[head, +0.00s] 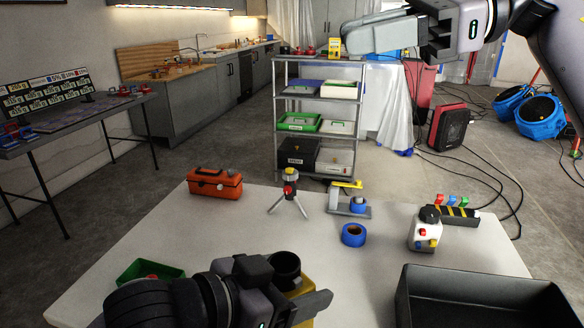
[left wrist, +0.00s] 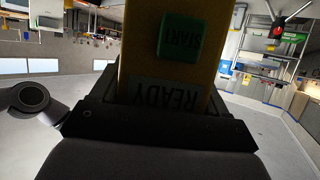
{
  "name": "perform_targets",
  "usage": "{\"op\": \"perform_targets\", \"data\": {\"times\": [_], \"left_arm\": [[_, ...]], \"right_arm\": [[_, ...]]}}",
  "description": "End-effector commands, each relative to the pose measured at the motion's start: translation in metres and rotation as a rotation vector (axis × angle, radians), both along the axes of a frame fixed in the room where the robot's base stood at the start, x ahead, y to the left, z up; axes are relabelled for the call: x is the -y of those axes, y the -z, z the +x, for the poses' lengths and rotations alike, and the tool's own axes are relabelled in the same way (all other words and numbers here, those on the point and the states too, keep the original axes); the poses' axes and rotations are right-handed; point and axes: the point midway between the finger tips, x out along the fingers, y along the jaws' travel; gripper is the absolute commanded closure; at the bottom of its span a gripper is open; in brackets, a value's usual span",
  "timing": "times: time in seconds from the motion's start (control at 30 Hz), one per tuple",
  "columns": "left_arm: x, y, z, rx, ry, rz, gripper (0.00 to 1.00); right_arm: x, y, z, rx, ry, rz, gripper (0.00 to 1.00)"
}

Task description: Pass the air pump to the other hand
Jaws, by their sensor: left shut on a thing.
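The air pump (head: 303,284) is a yellow body with a dark round part, low in the middle of the head view. My left gripper (head: 306,304) is shut on it and hides much of it. In the left wrist view, the yellow body (left wrist: 150,70) fills the space between the fingers. It shows a green START button and a READY label, both upside down. My right gripper (head: 375,35) is at the upper right of the head view, far from the pump. It points left and is seen from the side, so its opening is unclear.
The white table (head: 260,235) holds an orange toolbox (head: 215,183), a small tripod (head: 290,192), a tape dispenser (head: 350,198), blue tape (head: 353,235), a white button device (head: 425,232), a green bin (head: 135,268) and a large black tray (head: 480,285). A shelf rack (head: 318,104) stands behind.

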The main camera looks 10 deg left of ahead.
Motion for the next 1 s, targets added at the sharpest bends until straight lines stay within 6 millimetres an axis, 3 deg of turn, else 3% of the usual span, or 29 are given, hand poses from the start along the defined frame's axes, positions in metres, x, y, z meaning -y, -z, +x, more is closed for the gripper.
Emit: {"op": "perform_targets", "data": {"times": [0.03, 0.1, 0.3, 0.5, 0.63, 0.87, 1.0], "left_arm": [[0.000, -0.001, 0.000, 0.002, 0.000, -0.001, 0.66], [0.000, -0.001, 0.000, 0.002, 0.000, -0.001, 0.66], [0.000, -0.001, 0.000, 0.002, 0.000, -0.001, 0.66], [0.000, -0.001, 0.000, 0.002, 0.000, -0.001, 0.66], [0.000, -0.001, 0.000, 0.002, 0.000, -0.001, 0.66], [0.000, -0.001, 0.000, 0.002, 0.000, -0.001, 0.66], [0.000, -0.001, 0.000, 0.002, 0.000, -0.001, 0.66]], "right_arm": [[-0.020, 0.008, -0.016, 0.079, -0.059, -0.088, 0.78], [-0.041, 0.024, -0.035, 0.188, -0.142, -0.214, 0.78], [-0.074, 0.071, -0.078, 0.478, -0.389, -0.577, 0.78], [-0.075, 0.106, -0.098, 0.682, -0.608, -0.901, 0.78], [-0.070, 0.116, -0.102, 0.748, -0.699, -1.042, 0.78], [-0.064, 0.126, -0.104, 0.780, -0.760, -1.130, 0.78], [-0.064, 0.144, -0.103, 0.779, -0.761, -1.130, 0.78]]}}
